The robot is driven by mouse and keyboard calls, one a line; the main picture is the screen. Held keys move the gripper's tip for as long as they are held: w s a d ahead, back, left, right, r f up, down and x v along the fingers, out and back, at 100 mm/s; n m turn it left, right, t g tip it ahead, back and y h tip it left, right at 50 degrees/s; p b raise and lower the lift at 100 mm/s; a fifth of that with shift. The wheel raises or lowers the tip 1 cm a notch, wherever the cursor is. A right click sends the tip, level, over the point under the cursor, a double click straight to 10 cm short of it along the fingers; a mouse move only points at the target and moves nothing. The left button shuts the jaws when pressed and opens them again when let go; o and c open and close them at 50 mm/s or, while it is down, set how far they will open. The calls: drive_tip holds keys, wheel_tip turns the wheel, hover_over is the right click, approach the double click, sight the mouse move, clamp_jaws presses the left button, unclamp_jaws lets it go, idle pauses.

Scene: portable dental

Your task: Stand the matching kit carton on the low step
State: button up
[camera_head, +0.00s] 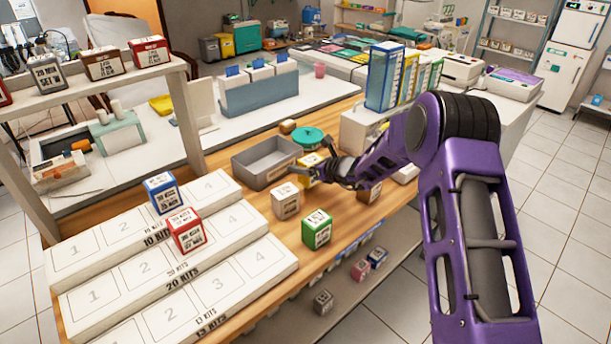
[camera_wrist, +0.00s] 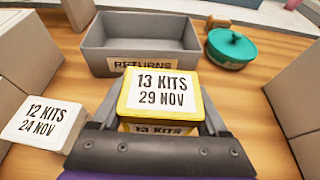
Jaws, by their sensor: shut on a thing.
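A yellow-edged carton (camera_wrist: 162,94) reads "13 KITS 29 NOV" in the wrist view. My gripper (camera_head: 322,172) is shut on it, one finger on each side. In the head view the yellow carton (camera_head: 308,163) is partly hidden behind the gripper, beside the grey tray; I cannot tell whether it touches the table. The white stepped stand is at the left front. Its low step (camera_head: 190,322) is labelled "13 KITS" at its front, and its numbered places are empty. A blue carton (camera_head: 162,193) is on the top step and a red carton (camera_head: 185,229) on the middle one.
The grey "RETURNS" tray (camera_wrist: 96,58) is just behind the held carton, with a teal round lid (camera_wrist: 232,48) to its right. A beige carton (camera_head: 285,200), a green carton (camera_head: 317,229) and a brown carton (camera_head: 369,193) stand on the table. A shelf post (camera_head: 187,118) rises behind the stand.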

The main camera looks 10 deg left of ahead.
drive_tip(key=shift+f, duration=1.7)
drive_tip(key=shift+f+b, duration=0.2)
drive_tip(key=shift+b, duration=0.15)
drive_tip(key=o, duration=1.3)
